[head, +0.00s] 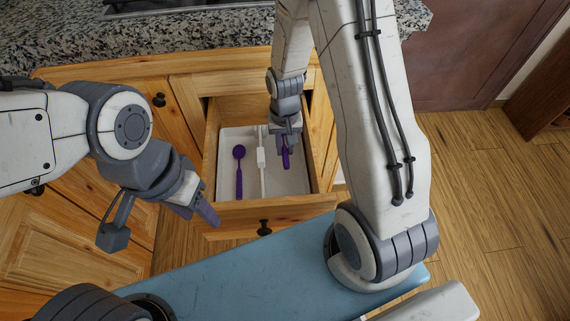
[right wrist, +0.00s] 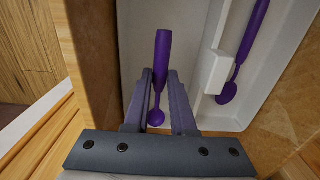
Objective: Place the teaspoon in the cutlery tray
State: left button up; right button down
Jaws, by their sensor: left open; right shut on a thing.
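The purple teaspoon (right wrist: 162,55) is between the fingers of my right gripper (right wrist: 160,78), which is shut on it. Its handle points away from the gripper and its small bowl lies nearer the palm. In the head view the teaspoon (head: 286,159) is partly hidden by the gripper (head: 283,143), over the right compartment of the white cutlery tray (head: 288,183). The tray also shows in the right wrist view (right wrist: 199,55). I cannot tell whether the teaspoon touches its floor. My left gripper (head: 199,209) is open and empty, left of the drawer front.
Another purple spoon (head: 239,171) lies in the tray's left compartment, beyond the white divider (head: 261,160). The tray sits inside an open wooden drawer (head: 211,150), whose walls stand close around my right gripper. A stone countertop (head: 150,50) is above. Wood floor (head: 490,230) is clear at right.

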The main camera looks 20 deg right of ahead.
jog(key=shift+f+b, duration=0.7)
jog(key=shift+f, duration=2.1)
jog(key=shift+f, duration=0.2)
jog(key=c, duration=0.8)
grip_release()
jog(key=shift+o, duration=0.2)
jog(key=shift+r, duration=0.1)
